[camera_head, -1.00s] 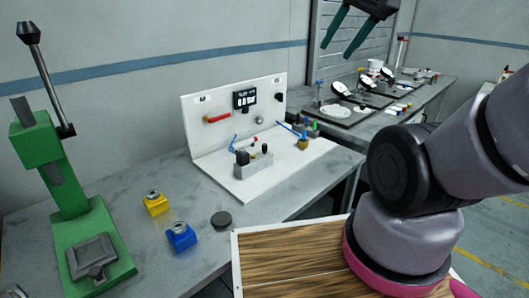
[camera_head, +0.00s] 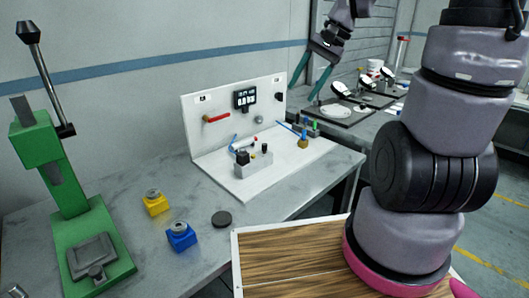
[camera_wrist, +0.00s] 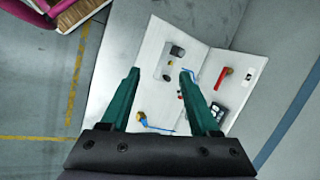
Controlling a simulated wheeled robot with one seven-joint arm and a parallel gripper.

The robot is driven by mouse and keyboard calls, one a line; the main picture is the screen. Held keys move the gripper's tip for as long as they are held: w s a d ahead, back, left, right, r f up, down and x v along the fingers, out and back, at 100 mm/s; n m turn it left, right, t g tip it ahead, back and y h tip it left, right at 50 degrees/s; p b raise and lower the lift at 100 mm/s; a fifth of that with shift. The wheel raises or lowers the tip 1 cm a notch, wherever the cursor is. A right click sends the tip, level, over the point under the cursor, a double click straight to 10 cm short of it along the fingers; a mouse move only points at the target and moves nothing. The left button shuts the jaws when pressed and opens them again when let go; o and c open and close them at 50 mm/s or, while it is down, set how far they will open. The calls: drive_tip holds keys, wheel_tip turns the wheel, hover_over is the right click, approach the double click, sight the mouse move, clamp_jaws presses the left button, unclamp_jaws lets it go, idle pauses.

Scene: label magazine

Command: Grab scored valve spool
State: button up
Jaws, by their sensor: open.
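My gripper (camera_head: 300,92) is open and empty, with its teal fingers pointing down above and behind the white test stand (camera_head: 285,165). In the wrist view the open fingers (camera_wrist: 160,72) hang over the stand, apart from everything on it. A grey valve block (camera_head: 254,165) with dark knobs or plugs on top sits on the stand's base. It also shows in the wrist view (camera_wrist: 170,62), beyond and between the fingertips. I cannot make out which part is the scored valve spool. The right finger hides part of the stand in the wrist view.
A red lever (camera_head: 216,118) and a display (camera_head: 244,100) are on the upright panel. A brass fitting (camera_head: 303,142) with blue tube stands to the right. A green press (camera_head: 75,185), yellow block (camera_head: 156,204), blue block (camera_head: 181,237) and dark disc (camera_head: 221,218) are on the left.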

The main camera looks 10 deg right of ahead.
drive_tip(key=w+a+f+m+g+y, duration=0.1)
drive_tip(key=w+f+m+y, duration=0.25)
drive_tip(key=f, duration=0.35)
drive_tip(key=w+f+m+g+y, duration=0.1)
drive_tip(key=w+f+m+y, duration=0.15)
drive_tip(key=w+f, duration=0.35)
drive_tip(key=m+t+y, duration=0.6)
drive_tip(key=m+t, duration=0.1)
drive_tip(key=m, duration=0.2)
approach(265, 153)
drive_tip(key=a+r, duration=0.2)
drive_tip(key=shift+w+a+r, duration=0.25)
drive_tip(key=shift+w+r, duration=0.1)
drive_tip(key=shift+w+a+f, duration=0.1)
drive_tip(key=shift+w+a, duration=0.05)
drive_tip(key=shift+w, duration=0.05)
drive_tip(key=x, duration=1)
drive_tip(key=shift+w+f, duration=0.1)
drive_tip(key=shift+w, duration=0.3)
clamp_jaws()
